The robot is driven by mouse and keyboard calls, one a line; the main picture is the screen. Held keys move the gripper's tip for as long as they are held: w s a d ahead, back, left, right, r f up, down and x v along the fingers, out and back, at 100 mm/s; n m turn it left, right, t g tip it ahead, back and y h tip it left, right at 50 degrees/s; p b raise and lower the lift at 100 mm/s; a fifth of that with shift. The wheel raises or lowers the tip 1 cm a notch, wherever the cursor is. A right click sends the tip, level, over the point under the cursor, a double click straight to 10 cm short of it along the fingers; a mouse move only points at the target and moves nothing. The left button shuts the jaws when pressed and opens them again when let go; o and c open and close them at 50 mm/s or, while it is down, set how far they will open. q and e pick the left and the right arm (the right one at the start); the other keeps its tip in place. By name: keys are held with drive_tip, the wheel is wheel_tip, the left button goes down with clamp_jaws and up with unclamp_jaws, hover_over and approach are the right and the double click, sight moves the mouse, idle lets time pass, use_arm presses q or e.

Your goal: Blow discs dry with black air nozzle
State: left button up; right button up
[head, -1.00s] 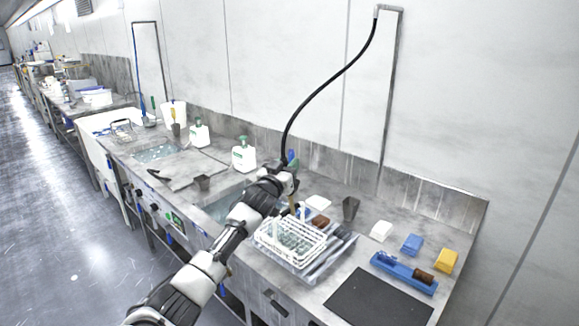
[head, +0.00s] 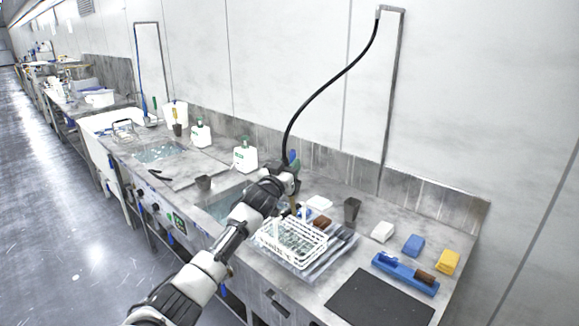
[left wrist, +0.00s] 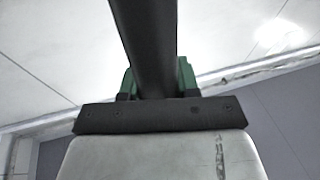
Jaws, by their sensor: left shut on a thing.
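My left gripper (head: 288,178) is at the middle of the bench, at the lower end of a black hose that hangs from a wall post. It is shut on the black air nozzle, which is mostly hidden by the gripper in the head view. In the left wrist view a thick black shaft (left wrist: 146,45) runs up from between the green-edged fingers of the gripper (left wrist: 158,80). A white wire basket (head: 290,242) with clear discs in it stands on a tray just below and right of the gripper, apart from it. My right gripper is out of view.
A sink basin (head: 222,204) is left of the basket. White bottles with green tops (head: 245,156) stand behind it. Right of the basket are a dark cup (head: 351,211), a blue holder (head: 405,273), a yellow block (head: 447,262) and a flat black mat (head: 380,299).

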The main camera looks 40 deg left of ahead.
use_arm(q)
drive_tip(key=a, duration=0.6)
drive_tip(key=shift+w+a, duration=0.2)
drive_tip(key=shift+w, duration=0.05)
idle(1.1)
drive_tip(key=shift+r, duration=0.1)
wheel_tip(320, 180, up, 5)
drive_tip(key=p, duration=0.4)
idle(1.0)
drive_tip(key=shift+d, duration=0.1)
